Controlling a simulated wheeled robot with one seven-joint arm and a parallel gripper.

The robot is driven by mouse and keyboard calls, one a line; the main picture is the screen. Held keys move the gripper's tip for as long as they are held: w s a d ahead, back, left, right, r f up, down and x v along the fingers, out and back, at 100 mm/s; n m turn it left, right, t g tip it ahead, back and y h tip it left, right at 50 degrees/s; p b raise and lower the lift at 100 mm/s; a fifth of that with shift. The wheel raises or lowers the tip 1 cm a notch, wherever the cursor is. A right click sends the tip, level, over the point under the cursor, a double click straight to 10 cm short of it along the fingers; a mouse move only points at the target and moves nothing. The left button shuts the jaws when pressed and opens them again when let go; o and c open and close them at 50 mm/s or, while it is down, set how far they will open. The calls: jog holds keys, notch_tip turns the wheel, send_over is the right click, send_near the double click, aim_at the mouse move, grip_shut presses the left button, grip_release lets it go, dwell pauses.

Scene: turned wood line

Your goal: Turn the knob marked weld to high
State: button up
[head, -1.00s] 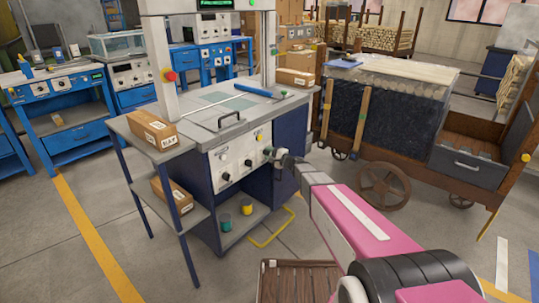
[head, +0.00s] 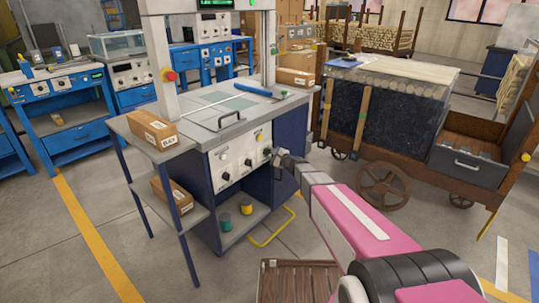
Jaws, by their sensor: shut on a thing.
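A light control panel (head: 236,158) is on the front of the grey and blue workstation. It has a row of dark knobs, with a left knob (head: 225,176) and a middle knob (head: 247,162) in plain sight. My gripper (head: 272,156) is at the right end of this row, shut on the right-hand knob, which it mostly hides. The panel's labels are too small to read, so I cannot tell which knob is marked weld or where it points.
Cardboard boxes (head: 154,128) sit on the side shelves at left. A yellow bent bar (head: 273,228) sticks out low in front of the station. A wooden pallet (head: 298,281) lies on the floor near me. A wheeled cart (head: 400,165) stands at right.

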jog(key=o, duration=0.9)
jog(key=v, duration=1.1)
jog(key=shift+s+a, duration=0.1)
